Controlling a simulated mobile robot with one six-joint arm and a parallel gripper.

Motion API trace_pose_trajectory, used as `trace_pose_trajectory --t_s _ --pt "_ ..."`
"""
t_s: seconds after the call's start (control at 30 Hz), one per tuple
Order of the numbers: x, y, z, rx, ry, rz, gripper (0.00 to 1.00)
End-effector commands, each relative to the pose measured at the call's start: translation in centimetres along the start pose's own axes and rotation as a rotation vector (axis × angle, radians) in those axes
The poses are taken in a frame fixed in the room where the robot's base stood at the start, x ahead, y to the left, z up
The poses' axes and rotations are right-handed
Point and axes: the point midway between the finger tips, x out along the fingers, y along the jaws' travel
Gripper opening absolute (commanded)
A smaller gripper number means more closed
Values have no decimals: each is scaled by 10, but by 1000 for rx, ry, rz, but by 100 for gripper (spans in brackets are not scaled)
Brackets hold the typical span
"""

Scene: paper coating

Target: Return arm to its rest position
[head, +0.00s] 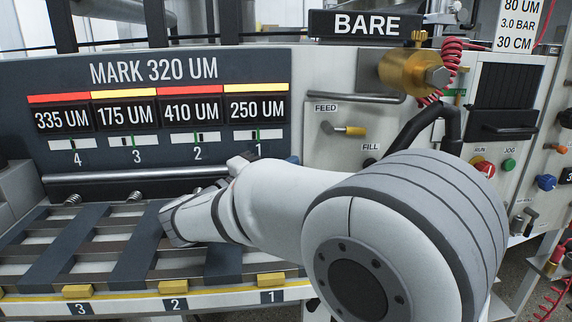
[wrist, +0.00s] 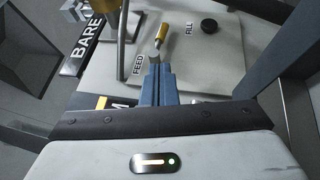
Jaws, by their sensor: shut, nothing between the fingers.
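My arm (head: 270,205) reaches from the lower right across the front of the machine, over the right part of the slatted rack. In the wrist view my gripper (wrist: 157,68) has its two blue-grey fingers together, with nothing between them. The fingers point toward the panel with the FEED lever (wrist: 161,36), whose yellow handle appears just beyond the tips. I cannot tell whether they touch. In the head view the FEED lever (head: 347,130) is fully visible, its handle pointing right.
A display board (head: 157,68) reads MARK 320 UM above four numbered readouts. The slatted rack (head: 60,245) with yellow tabs lies below. A brass valve (head: 412,73), a red coiled hose (head: 440,62), a black pipe (head: 425,118) and a BARE sign (head: 366,25) crowd the upper right.

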Motion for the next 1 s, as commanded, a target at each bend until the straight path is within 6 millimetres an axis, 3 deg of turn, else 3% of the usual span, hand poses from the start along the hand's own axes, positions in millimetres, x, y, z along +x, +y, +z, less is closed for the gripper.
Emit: trace_pose_trajectory --t_s 0.33,0.47,0.57,0.73,0.87,1.0 --pt "0 0 0 -1 -1 -2 0" --pt "14 1 12 -24 -22 -60 0" --pt "39 -2 39 -68 -61 -193 0" --pt "75 -22 116 -121 -152 -588 0" --pt "72 -35 171 -75 -203 -908 0" --pt "50 -34 213 70 -241 -1221 0"
